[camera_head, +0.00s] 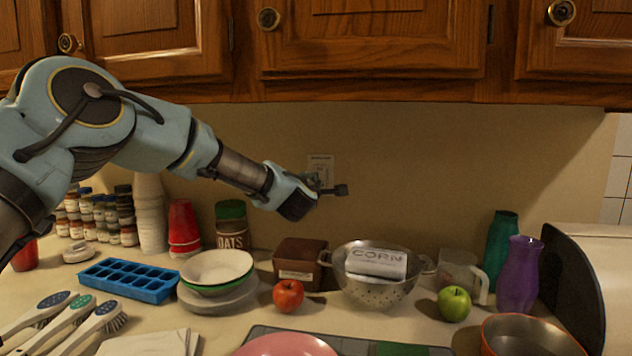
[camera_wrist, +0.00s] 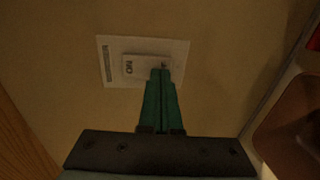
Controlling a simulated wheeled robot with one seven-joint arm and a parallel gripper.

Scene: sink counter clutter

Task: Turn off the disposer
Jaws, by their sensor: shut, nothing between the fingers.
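A pale switch plate (camera_head: 321,164) is on the wall behind the counter, partly hidden by my gripper in the head view. In the wrist view the plate (camera_wrist: 106,76) is white with dark lettering on its left edge. Its white rocker switch (camera_wrist: 142,63) shows "ON" at the left end. My gripper (camera_wrist: 160,72) is shut and empty, its teal fingers pointing at the wall. The fingertips overlap the rocker's right end, where a small mark partly shows. I cannot tell whether they touch it or which way the rocker is tilted.
Wooden cabinets (camera_head: 370,45) hang above. Below on the counter are a colander (camera_head: 372,290) with a corn bag (camera_head: 376,263), an oats canister (camera_head: 231,226), red cups (camera_head: 184,228) and stacked bowls (camera_head: 216,268). The wall right of the plate is clear.

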